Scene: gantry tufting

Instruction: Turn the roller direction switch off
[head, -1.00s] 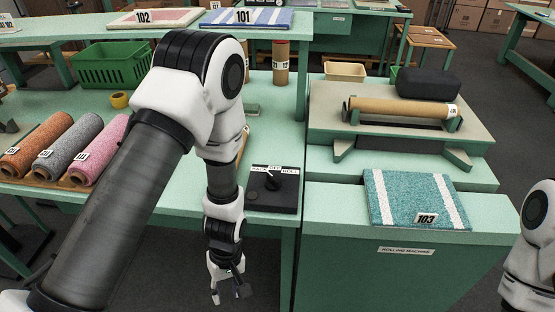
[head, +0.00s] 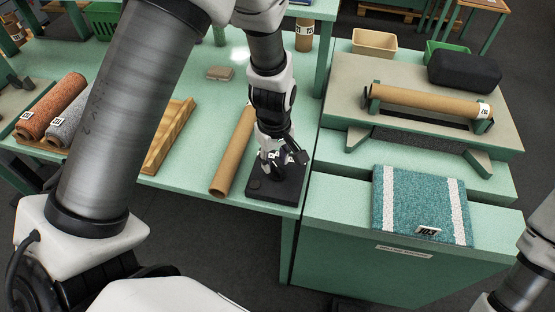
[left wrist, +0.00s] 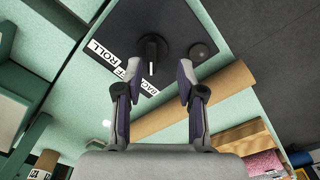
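The roller direction switch is a black knob (left wrist: 152,47) on a dark box (head: 271,190) at the front edge of the green table. A white label strip beside the knob reads ROLL, OFF and BACK in the left wrist view. The knob's white-marked end points down in that view, toward the BACK label. My left gripper (left wrist: 156,80) is open, its fingers apart and empty, with the knob just beyond the tips. In the head view the left gripper (head: 283,152) hangs over the box and hides the knob. My right gripper is out of view.
A cardboard tube (head: 233,155) lies close to the left of the box. The rolling machine (head: 340,215) stands to the right, with a teal striped rug (head: 408,205) and a roller tube (head: 420,101). A round dark button (left wrist: 201,51) sits beside the knob.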

